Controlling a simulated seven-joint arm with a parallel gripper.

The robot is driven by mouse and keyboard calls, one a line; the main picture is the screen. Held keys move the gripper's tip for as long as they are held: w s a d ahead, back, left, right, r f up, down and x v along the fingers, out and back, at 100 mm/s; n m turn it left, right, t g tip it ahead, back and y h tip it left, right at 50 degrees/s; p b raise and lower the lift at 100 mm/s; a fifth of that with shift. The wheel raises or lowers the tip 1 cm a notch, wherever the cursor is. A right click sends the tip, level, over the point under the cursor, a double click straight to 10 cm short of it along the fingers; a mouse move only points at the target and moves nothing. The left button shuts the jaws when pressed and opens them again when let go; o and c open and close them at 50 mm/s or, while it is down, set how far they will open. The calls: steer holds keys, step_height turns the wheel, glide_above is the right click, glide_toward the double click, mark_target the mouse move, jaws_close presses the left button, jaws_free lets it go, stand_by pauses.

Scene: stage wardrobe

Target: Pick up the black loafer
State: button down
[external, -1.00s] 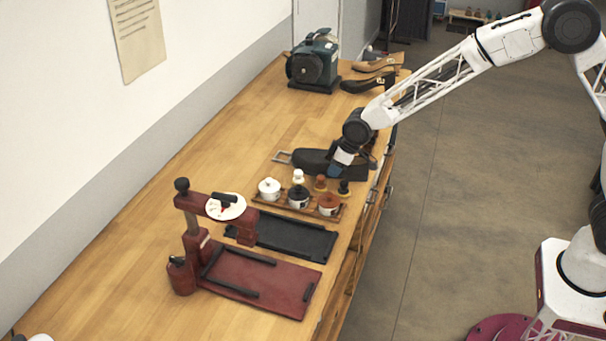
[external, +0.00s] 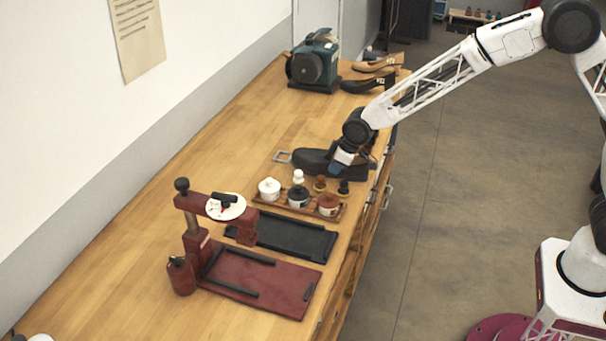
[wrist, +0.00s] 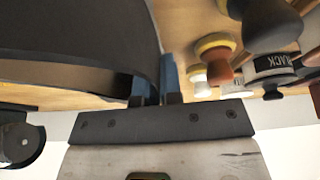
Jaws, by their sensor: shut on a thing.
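The black loafer (external: 311,161) lies on the wooden bench in the external view, a long dark shape with a metal loop at its left end. My gripper (external: 336,170) is at its right part, pointing down. In the wrist view the loafer (wrist: 80,35) fills the upper left as a large dark body with a rim. My gripper's blue fingers (wrist: 155,88) are shut on the edge of the loafer at its right end. The loafer still appears to rest on the bench; its underside is hidden.
A rack (external: 268,207) with jars and brushes stands close in front of the loafer. Nearer are a black tray (external: 290,236) and a dark red press (external: 265,283). A green machine (external: 313,66) and other shoes (external: 367,84) stand at the back. The bench's left side is clear.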

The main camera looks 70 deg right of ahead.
steer(key=shift+r, duration=0.15)
steer(key=shift+r, duration=1.5)
steer(key=shift+s+r, duration=0.2)
steer(key=shift+s, duration=0.1)
steer(key=s+r, duration=0.1)
steer(key=s, duration=1.4)
steer(key=shift+s+r, duration=0.15)
steer(key=shift+d, duration=0.1)
